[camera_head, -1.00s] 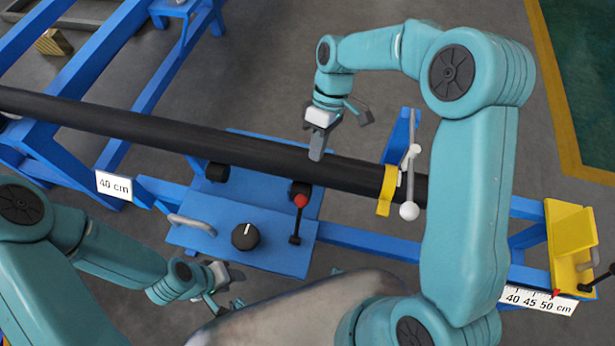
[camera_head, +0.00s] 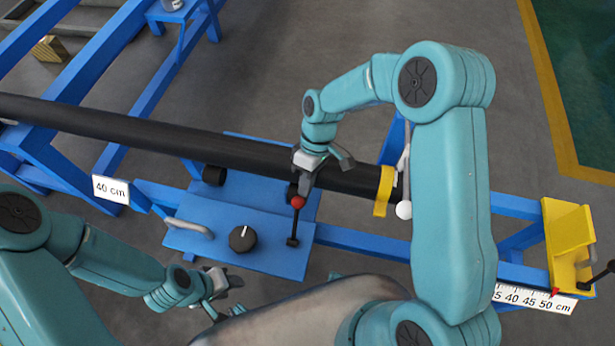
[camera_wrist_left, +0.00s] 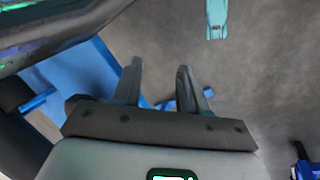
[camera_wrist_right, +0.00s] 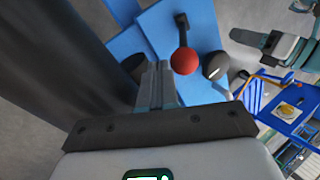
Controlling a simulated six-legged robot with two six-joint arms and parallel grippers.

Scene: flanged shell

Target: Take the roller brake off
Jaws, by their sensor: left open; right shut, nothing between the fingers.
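The roller brake looks to be the lever with a red ball knob (camera_head: 299,202) on the blue roller stand (camera_head: 275,261). The knob also shows in the right wrist view (camera_wrist_right: 184,61), just beyond and right of the fingertips. My right gripper (camera_head: 302,188) is shut and empty, right at the knob in the head view; I cannot tell whether it touches it. Its closed fingers show in the right wrist view (camera_wrist_right: 158,75). My left gripper (camera_head: 226,291) is open and empty, low in front of the stand; its spread fingers show in the left wrist view (camera_wrist_left: 160,80).
A long black pipe (camera_head: 110,122) lies across the stand behind the lever. A black dial (camera_head: 243,238) and a grey handle (camera_head: 187,227) sit on the stand. A yellow strap (camera_head: 384,190) and a white-balled lever (camera_head: 404,210) are at the right. A yellow end stop (camera_head: 571,240) stands far right.

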